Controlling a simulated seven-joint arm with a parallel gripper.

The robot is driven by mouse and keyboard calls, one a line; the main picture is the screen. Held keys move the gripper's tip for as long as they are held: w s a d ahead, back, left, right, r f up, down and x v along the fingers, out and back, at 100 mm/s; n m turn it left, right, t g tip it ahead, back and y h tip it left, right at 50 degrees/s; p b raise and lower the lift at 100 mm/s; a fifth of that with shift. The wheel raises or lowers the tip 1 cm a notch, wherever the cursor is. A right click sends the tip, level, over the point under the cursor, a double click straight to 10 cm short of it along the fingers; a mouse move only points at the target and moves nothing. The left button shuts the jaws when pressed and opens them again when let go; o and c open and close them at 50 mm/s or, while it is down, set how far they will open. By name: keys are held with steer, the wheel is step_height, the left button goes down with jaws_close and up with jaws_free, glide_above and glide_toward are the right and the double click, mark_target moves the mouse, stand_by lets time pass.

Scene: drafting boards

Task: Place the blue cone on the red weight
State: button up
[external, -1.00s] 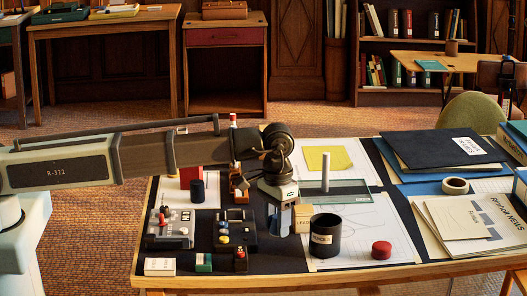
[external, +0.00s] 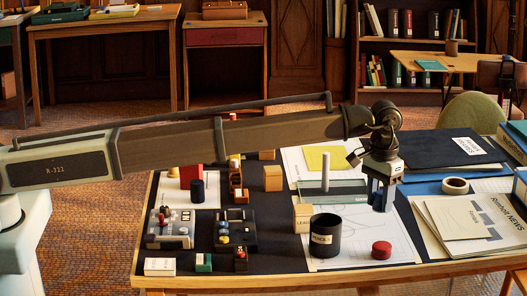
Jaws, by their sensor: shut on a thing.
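My gripper (external: 381,203) hangs pointing down over the right part of the drafting table, shut on the blue cone (external: 379,193). Only a little of the cone's blue shows between the fingers; its full outline is hidden. The red weight (external: 381,250) is a short round red disc standing on the white drawing sheet, right of the black cup. My gripper is above the weight in the picture with a clear gap between them; I cannot tell the exact depth offset.
The black pencil cup (external: 326,238) stands left of the weight, with a wooden block (external: 302,218) beside it. A pale upright rod (external: 325,172) stands on a green strip behind. Folders and papers (external: 460,215) lie at right. A control box (external: 170,230) is at left.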

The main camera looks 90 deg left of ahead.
mark_target(381, 246)
steer(key=shift+w+r, duration=0.1)
steer(key=shift+w, duration=0.8)
steer(key=shift+s+f+n, duration=0.1)
steer(key=shift+f+n, duration=0.2)
steer(key=shift+f, duration=4.7)
steer(key=shift+f, duration=0.1)
steer(key=o, duration=1.1)
steer(key=shift+c, duration=0.2)
step_height(381, 246, up, 12)
steer(key=shift+r, duration=0.15)
